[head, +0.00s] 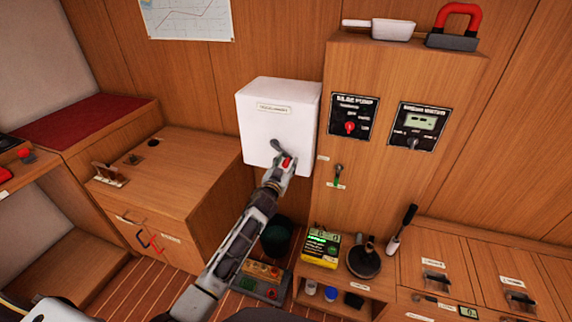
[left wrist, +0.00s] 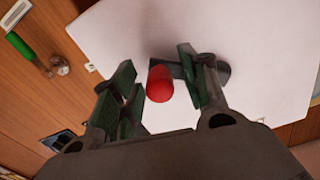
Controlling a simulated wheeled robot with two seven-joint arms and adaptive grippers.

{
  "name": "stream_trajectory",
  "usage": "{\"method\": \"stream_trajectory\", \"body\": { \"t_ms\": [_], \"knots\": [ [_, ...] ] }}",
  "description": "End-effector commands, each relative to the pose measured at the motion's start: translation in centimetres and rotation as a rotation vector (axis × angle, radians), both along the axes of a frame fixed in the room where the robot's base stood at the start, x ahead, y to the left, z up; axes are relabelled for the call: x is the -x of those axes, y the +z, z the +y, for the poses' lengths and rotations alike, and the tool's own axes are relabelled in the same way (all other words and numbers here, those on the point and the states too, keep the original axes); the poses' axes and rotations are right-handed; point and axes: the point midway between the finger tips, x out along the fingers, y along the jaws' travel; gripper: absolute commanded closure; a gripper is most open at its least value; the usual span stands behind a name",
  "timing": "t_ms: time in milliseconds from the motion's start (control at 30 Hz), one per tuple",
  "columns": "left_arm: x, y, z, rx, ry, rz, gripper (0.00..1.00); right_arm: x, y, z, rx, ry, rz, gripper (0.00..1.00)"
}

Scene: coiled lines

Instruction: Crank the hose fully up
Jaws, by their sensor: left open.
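A white box (head: 262,118) with a small label is fixed to the wooden wall in the middle of the head view; no hose shows. A dark grey crank arm (head: 277,147) with a red knob (head: 286,161) sits on its front, low and to the right. My left gripper (head: 284,168) is at the knob, in front of the box. In the left wrist view the open fingers of my left gripper (left wrist: 158,88) stand on either side of the red knob (left wrist: 160,84). I cannot tell whether they touch it. My right gripper is not in view.
A wooden cabinet (head: 390,190) with a pump panel (head: 352,116) and a second panel (head: 417,126) stands right of the box. A green-handled lever (head: 337,178) is close by. A wooden counter (head: 175,165) is at left. A yellow device (head: 321,247) and other items lie below.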

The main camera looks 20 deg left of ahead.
Motion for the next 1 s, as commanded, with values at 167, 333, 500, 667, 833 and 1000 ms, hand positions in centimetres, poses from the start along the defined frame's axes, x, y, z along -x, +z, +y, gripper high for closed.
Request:
{"method": "stream_trajectory", "body": {
  "t_ms": [167, 333, 500, 667, 833, 1000],
  "knots": [
    [0.0, 0.0, 0.0, 0.0, 0.0, 0.0, 0.56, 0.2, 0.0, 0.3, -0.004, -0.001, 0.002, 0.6],
    [0.0, 0.0, 0.0, 0.0, 0.0, 0.0, 0.69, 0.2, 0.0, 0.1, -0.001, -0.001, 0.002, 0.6],
    [0.0, 0.0, 0.0, 0.0, 0.0, 0.0, 0.9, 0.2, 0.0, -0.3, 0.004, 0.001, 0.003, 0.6],
    [0.0, 0.0, 0.0, 0.0, 0.0, 0.0, 1.0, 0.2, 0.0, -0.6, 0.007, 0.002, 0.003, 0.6],
    [0.0, 0.0, 0.0, -0.001, 0.0, 0.0, 1.0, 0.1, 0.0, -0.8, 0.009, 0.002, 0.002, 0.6],
    [-0.2, -0.1, 0.0, -0.012, 0.0, 0.0, 1.0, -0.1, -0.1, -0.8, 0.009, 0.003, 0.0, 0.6]
  ]
}}
